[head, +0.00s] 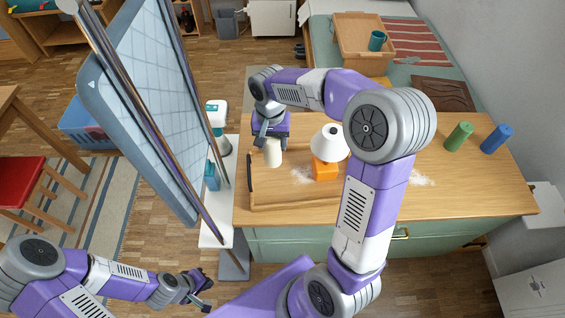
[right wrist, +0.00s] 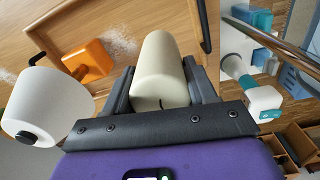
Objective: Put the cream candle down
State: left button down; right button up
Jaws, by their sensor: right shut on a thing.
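The cream candle (head: 273,157) is upright in the head view, over the left part of a wooden tray (head: 290,205) on the dresser top. My right gripper (head: 268,142) is shut on the candle's upper part from behind. In the right wrist view the candle (right wrist: 160,68) sits between the two dark fingers, with its wick end toward the palm. I cannot tell whether its base touches the tray. My left gripper (head: 202,292) is low at the left, away from the dresser, and its finger opening is unclear.
A lamp with a white shade (head: 330,141) and orange base (head: 325,170) stands right of the candle. White powder (head: 301,173) lies between them. The tray's dark handle (head: 250,173) is left. Green (head: 458,136) and blue (head: 497,138) cylinders stand far right. A tall panel (head: 150,90) rises left.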

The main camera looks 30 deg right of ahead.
aim_at(274, 162)
jog(key=f, duration=0.2)
jog(key=f+b, duration=0.1)
jog(key=f, duration=0.1)
jog(key=shift+s, duration=0.35)
notch_tip(274, 162, down, 5)
jog(key=shift+r+b, duration=0.1)
jog(key=shift+b, duration=0.75)
jog(key=o, duration=1.2)
jog(key=shift+o, duration=0.2)
